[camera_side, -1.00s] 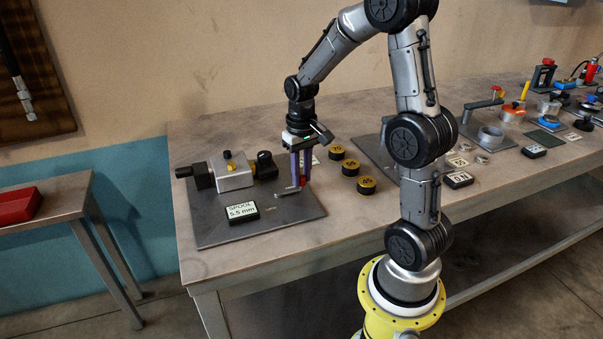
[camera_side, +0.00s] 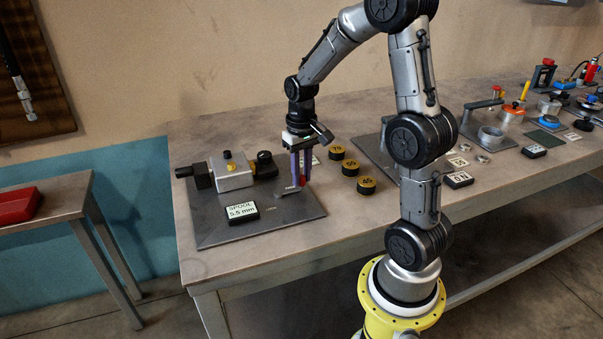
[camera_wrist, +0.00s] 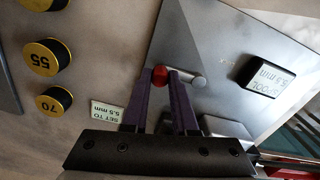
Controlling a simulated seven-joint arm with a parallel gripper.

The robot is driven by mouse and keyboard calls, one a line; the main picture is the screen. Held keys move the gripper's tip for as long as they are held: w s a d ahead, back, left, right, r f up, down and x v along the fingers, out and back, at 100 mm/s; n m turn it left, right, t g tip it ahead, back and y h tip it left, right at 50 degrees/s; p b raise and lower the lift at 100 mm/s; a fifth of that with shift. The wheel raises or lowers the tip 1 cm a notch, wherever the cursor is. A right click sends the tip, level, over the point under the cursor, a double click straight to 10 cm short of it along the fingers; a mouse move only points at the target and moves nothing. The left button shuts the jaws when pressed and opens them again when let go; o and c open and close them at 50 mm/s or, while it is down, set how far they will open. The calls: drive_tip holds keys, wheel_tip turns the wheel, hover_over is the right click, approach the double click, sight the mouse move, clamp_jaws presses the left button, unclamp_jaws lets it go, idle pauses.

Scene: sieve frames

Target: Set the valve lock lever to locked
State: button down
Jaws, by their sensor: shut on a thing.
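The lock lever shows as a small silver bar (camera_side: 287,191) low over the grey base plate, in front of the valve block (camera_side: 233,174). Its red knob (camera_wrist: 159,75) sits between my fingertips in the wrist view, with a rounded silver end (camera_wrist: 198,82) just to the right. My gripper (camera_side: 301,184) points down over the plate's right part, its purple fingers shut on the red knob. It also shows in the wrist view (camera_wrist: 165,76).
The base plate (camera_side: 220,236) carries a display block (camera_side: 241,212) reading "SPOOL 5.5 mm". Several black-and-yellow discs (camera_side: 350,167) stand right of the plate. A "SET TO 5.5 mm" card (camera_wrist: 108,112) lies by them. The table front is clear.

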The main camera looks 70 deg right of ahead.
drive_tip(key=a+m, duration=0.1)
drive_tip(key=m, duration=0.1)
drive_tip(key=s+m, duration=0.1)
drive_tip(key=m, duration=0.1)
drive_tip(key=shift+s+a, duration=0.1)
drive_tip(key=shift+a, duration=0.3)
drive_tip(key=m, duration=0.1)
drive_tip(key=a+m, duration=0.1)
drive_tip(key=m, duration=0.1)
drive_tip(key=a+m, duration=0.1)
drive_tip(key=shift+s+a, duration=0.2)
drive_tip(key=shift+s, duration=0.05)
drive_tip(key=a+m, duration=0.1)
drive_tip(key=m, duration=0.1)
drive_tip(key=a+m, duration=0.1)
drive_tip(key=m, duration=0.1)
drive_tip(key=shift+w, duration=0.15)
drive_tip(key=shift+w+a+r+m, duration=0.1)
drive_tip(key=shift+w+a+m, duration=0.2)
drive_tip(key=shift+m, duration=0.5)
drive_tip(key=shift+w+a+f+m, duration=0.15)
drive_tip(key=shift+a+m, duration=0.2)
drive_tip(key=shift+m, duration=0.45)
drive_tip(key=shift+w+a+r+m, duration=0.2)
drive_tip(key=shift+a+m, duration=0.15)
drive_tip(key=shift+m, duration=0.45)
drive_tip(key=c, duration=0.7)
unclamp_jaws()
